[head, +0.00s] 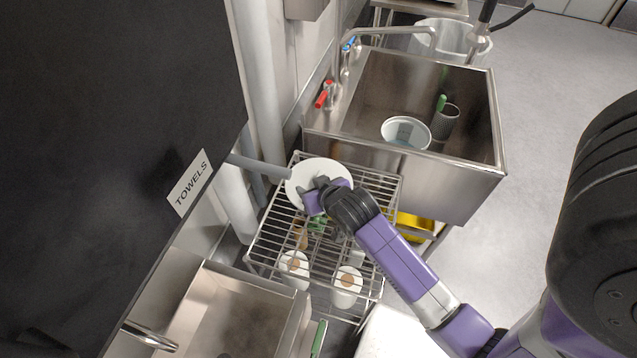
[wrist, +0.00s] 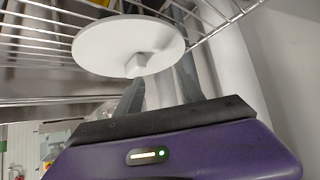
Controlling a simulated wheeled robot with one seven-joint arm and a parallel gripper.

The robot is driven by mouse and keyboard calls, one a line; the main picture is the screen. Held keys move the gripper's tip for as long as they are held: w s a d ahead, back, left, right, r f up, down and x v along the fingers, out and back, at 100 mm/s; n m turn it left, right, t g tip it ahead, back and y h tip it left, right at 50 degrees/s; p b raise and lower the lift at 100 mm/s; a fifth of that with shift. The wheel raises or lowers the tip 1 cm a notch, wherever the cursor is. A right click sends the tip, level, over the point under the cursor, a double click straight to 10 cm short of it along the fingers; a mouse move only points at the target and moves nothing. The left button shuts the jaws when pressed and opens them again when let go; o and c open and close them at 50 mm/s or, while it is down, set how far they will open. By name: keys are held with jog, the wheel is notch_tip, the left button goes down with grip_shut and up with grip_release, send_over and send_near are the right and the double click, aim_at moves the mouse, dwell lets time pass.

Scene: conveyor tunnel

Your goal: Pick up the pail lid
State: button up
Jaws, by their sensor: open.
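The pail lid (head: 305,175) is a white round disc on the wire rack, near its back-left part, in the head view. In the wrist view the lid (wrist: 110,42) shows a small block-like knob (wrist: 138,66) on its face. My gripper (head: 311,190) is over the lid in the head view and covers part of it. In the wrist view its two fingers (wrist: 160,82) reach toward the knob from either side, with the knob between or just beyond their tips. I cannot tell whether they touch it. The jaws are apart.
The wire rack (head: 262,243) stands between a steel sink (head: 470,165), holding a round bowl (head: 406,132) and dark cup (head: 445,122), and a lower steel basin (head: 225,310). White containers (head: 346,287) sit below the rack top. A dark panel labelled TOWELS (head: 188,183) and pipes border the left.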

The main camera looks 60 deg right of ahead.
aim_at(319, 175)
jog(key=w+d+m+g, duration=0.1)
jog(key=d, duration=0.2)
jog(key=w+d+r+m+g, duration=0.1)
jog(key=d+m, duration=0.1)
jog(key=d, duration=0.1)
jog(key=w+d+r+m+g+y, duration=0.1)
jog(key=d+m+g, duration=0.1)
jog(key=d, duration=0.1)
jog(key=shift+w+d, duration=0.35)
jog(key=shift+s+d+r+m+g+y+p, duration=0.1)
jog(key=shift+s+d+m+g+y+p, duration=0.15)
jog(key=shift+m+g+y, duration=0.3)
jog(key=y, duration=0.1)
jog(key=s+a+r+m+g+y, duration=0.1)
jog(key=m+g+y, duration=0.1)
jog(key=shift+s+a+r+m, duration=0.2)
jog(key=shift+a+r+m, duration=0.05)
jog(key=shift+a, duration=0.15)
jog(key=shift+s+a+r+g+y, duration=0.15)
jog(key=shift+a+r+g+y, duration=0.1)
jog(key=shift+a+y, duration=0.1)
jog(key=shift+s+a, duration=0.1)
jog(key=shift+f, duration=0.3)
jog(key=shift+a+f+p, duration=0.15)
jog(key=shift+f+p, duration=0.15)
jog(key=shift+f, duration=1.45)
jog(key=shift+a+f+p, duration=0.15)
jog(key=shift+f+p, duration=0.15)
jog(key=shift+f, duration=1.45)
grip_shut()
